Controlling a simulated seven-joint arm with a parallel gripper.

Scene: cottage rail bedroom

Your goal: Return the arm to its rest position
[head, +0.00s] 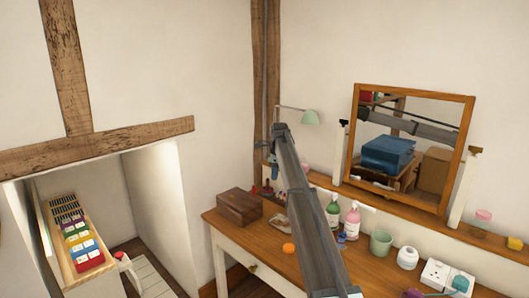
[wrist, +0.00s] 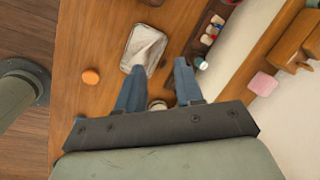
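My arm (head: 307,205) reaches from the bottom of the head view up over the wooden dressing table (head: 375,275). Its far end is raised near the corner post. In the wrist view my gripper (wrist: 159,66) has two blue fingers standing apart, with nothing held between them. The fingers point over the tabletop (wrist: 85,35). A small tray with a pale cloth (wrist: 143,48) lies beyond the fingertips. A small round object (wrist: 157,104) shows in the gap, partly hidden by the gripper body. The gripper's fingers are hard to make out in the head view.
An orange disc (head: 289,248), a wooden box (head: 239,206), a pink bottle (head: 352,222), a green cup (head: 380,243) and a white jar (head: 407,258) are on the table. A lit alcove (head: 155,205) is at left.

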